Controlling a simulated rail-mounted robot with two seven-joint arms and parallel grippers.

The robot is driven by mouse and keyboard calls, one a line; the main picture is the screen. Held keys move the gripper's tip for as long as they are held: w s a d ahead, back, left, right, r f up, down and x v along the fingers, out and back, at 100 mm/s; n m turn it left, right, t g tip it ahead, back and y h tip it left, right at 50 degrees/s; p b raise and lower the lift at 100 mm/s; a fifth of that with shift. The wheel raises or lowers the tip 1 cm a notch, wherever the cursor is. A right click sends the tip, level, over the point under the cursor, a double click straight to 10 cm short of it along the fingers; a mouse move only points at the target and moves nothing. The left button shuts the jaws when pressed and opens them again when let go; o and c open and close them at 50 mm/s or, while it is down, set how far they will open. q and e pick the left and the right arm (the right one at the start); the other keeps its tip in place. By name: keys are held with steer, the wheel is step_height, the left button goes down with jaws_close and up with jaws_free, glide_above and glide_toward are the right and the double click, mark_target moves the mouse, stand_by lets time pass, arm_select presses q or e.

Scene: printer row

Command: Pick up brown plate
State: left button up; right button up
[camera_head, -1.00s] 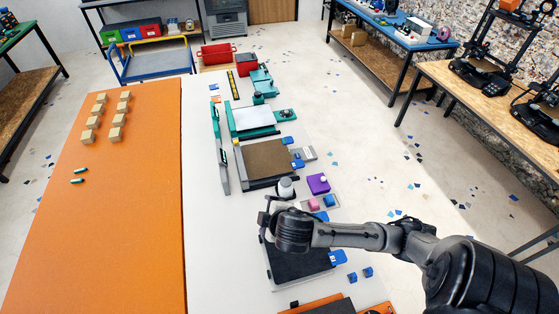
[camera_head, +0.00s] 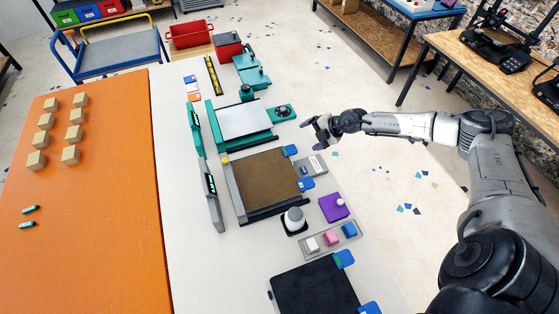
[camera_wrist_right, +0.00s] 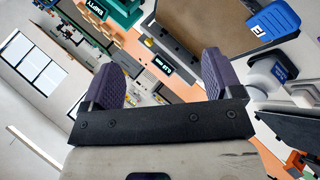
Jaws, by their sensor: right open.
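The brown plate (camera_head: 265,182) lies flat on a dark bed with a grey frame, on the white table's middle part. My right gripper (camera_head: 311,132) hangs above and to the right of the plate, past the table's right edge in the head view, apart from the plate. In the right wrist view the right gripper's (camera_wrist_right: 160,78) two purple ribbed fingers are spread wide with nothing between them. My left gripper is not in view.
A teal machine with a white plate (camera_head: 243,120) stands behind the brown plate. The orange table (camera_head: 100,200) holds wooden cubes.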

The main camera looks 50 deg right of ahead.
steer(key=s+f+m+g, duration=0.4)
steer(key=s+g, duration=0.2)
steer(key=s, duration=0.2)
steer(key=m, duration=0.2)
glide_toward(308, 182)
step_height(308, 182, down, 2)
steer(key=shift+a+b+x, duration=0.15)
steer(key=shift+x, duration=1.5)
steer(key=shift+a+b+x, duration=0.1)
steer(key=shift+b+x, duration=0.05)
steer(key=shift+x, duration=1.5)
steer(key=shift+w+r, duration=0.1)
steer(key=shift+w, duration=0.05)
steer(key=shift+c, duration=0.3)
steer(key=c, duration=1.3)
steer(key=shift+r, duration=0.1)
